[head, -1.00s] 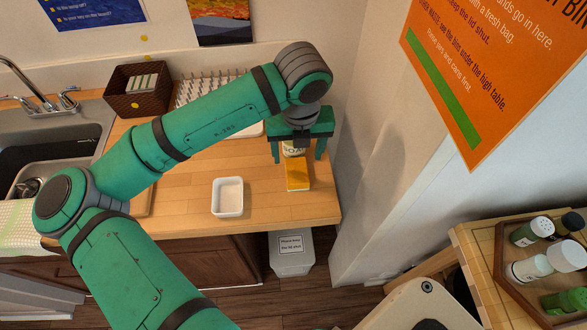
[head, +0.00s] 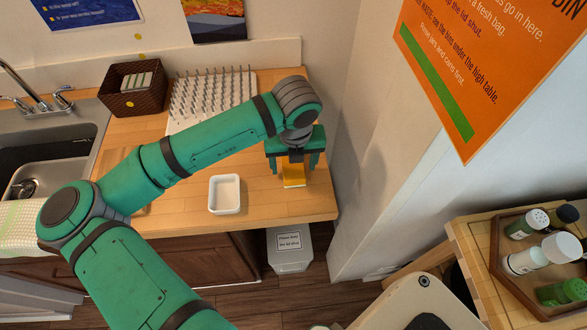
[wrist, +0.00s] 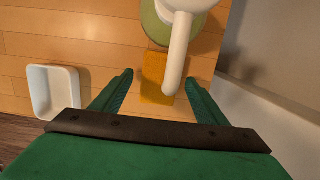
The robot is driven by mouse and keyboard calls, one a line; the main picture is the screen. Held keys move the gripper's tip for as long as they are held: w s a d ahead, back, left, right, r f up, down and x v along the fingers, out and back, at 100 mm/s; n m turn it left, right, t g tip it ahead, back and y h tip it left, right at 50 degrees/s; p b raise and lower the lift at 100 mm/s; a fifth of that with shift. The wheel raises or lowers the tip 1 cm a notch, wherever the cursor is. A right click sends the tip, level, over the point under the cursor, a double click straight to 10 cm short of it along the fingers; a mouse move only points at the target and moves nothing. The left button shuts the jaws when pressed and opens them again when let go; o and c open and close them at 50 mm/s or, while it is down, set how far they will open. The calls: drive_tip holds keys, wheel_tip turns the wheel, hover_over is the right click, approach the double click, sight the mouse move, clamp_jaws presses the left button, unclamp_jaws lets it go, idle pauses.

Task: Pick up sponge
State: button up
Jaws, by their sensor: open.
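The sponge (head: 294,181) is a yellow-orange block on the wooden counter near its right end. In the head view my gripper (head: 293,166) is just above and behind it, hiding its far part. In the wrist view the sponge (wrist: 153,88) lies between my two spread green fingers (wrist: 159,79), with a gap on each side. My gripper is open and holds nothing. A white spout crosses in front of the sponge's right side in the wrist view.
A soap dispenser with a white pump top (wrist: 177,40) stands at the sponge's far end. A white square dish (head: 225,194) sits to the left. A drying rack (head: 212,95) is behind my arm. The counter's right edge and the wall are close by.

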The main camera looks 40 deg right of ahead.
drive_tip(key=shift+w+f, duration=0.2)
drive_tip(key=shift+f, duration=0.05)
idle(0.3)
drive_tip(key=shift+s+d, duration=0.15)
drive_tip(key=shift+a, duration=0.2)
drive_tip(key=c, duration=1.1)
